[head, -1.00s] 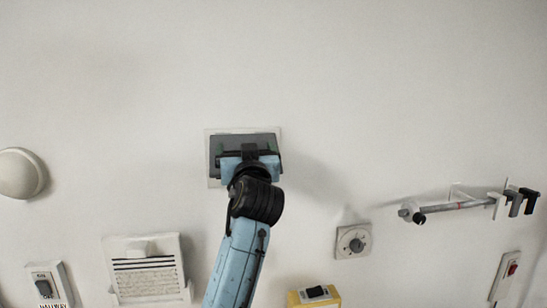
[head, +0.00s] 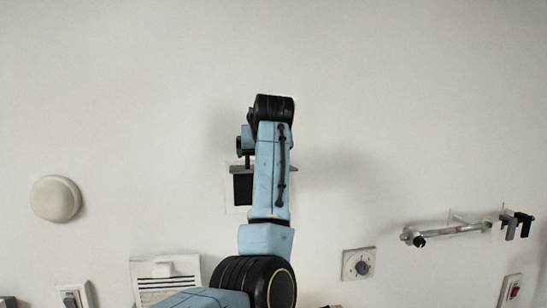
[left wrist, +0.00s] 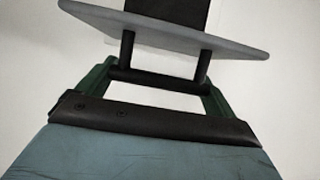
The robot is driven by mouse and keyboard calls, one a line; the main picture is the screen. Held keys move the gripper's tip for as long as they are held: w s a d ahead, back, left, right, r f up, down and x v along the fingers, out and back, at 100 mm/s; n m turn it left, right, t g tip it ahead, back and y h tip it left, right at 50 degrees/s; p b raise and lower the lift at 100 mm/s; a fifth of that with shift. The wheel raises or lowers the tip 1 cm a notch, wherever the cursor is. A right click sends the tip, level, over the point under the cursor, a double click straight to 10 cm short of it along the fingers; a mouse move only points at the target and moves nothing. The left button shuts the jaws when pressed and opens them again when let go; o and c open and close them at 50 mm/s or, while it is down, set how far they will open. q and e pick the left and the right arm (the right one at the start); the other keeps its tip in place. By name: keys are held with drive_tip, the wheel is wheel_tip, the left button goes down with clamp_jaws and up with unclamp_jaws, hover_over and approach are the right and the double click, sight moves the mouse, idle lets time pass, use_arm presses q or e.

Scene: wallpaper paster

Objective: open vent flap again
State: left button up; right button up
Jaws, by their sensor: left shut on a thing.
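The vent flap (left wrist: 165,27) is a grey panel with a dark bar handle (left wrist: 160,77) on two posts. In the left wrist view it stands out from the wall, with the dark vent opening (left wrist: 172,10) behind it. My left gripper (left wrist: 157,84) is shut on the handle, its green fingers at the handle's two sides. In the head view the flap (head: 310,170) shows nearly edge-on, partly hidden by my left arm. The dark opening (head: 243,189) and its pale frame (head: 231,207) show below it. My right gripper is in neither view.
A round white dome (head: 55,199) is on the wall at left. A louvred white box (head: 165,270) and a switch (head: 72,297) are low at left. A dial (head: 358,264), a rail with hooks (head: 450,230) and a red switch (head: 513,290) are at right.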

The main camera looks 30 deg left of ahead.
use_arm(q)
drive_tip(key=shift+a+r, duration=0.2)
drive_tip(key=shift+r, duration=0.2)
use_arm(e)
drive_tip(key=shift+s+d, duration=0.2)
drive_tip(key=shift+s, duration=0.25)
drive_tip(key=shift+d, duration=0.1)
use_arm(q)
drive_tip(key=o, duration=1.1)
drive_tip(key=shift+c, duration=0.2)
drive_tip(key=shift+d, duration=0.1)
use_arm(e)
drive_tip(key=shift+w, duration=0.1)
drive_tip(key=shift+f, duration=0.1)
